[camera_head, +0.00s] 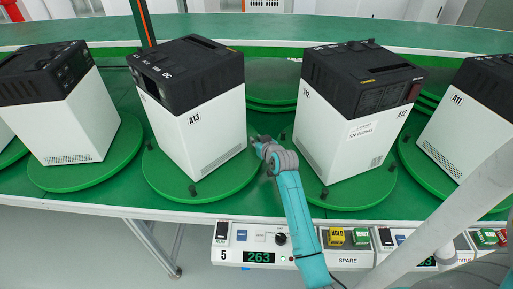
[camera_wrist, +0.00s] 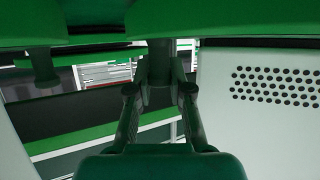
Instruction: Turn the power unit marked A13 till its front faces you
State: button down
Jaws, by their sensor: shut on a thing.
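The power unit marked A13 (camera_head: 205,127) has a white body and a black top. It stands upright on a green round turntable (camera_head: 165,185). Its A13 label is on the left part of the wide side turned toward me, which has a vent low down; the panel with dark fittings is turned left. My gripper (camera_head: 256,143) is at the turntable's right rim, beside the unit. In the wrist view, seemingly upside down, my gripper (camera_wrist: 160,88) is shut on a dark peg (camera_wrist: 160,62) under green surface. The white vented wall at right (camera_wrist: 270,125) is probably A13's.
Unit A12 (camera_head: 345,120) stands close to the right of my arm on its own turntable. Unit A11 (camera_head: 465,125) is farther right, another unit (camera_head: 70,115) at left. Dark pegs (camera_head: 192,190) stand on the rim. A control strip with a 263 display (camera_head: 259,257) lies along the front.

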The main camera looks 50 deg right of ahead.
aim_at(256, 134)
jog(key=shift+w+d, duration=1.35)
jog(key=shift+w, duration=0.1)
jog(key=c, duration=1.3)
grip_release()
jog(key=v, duration=1.2)
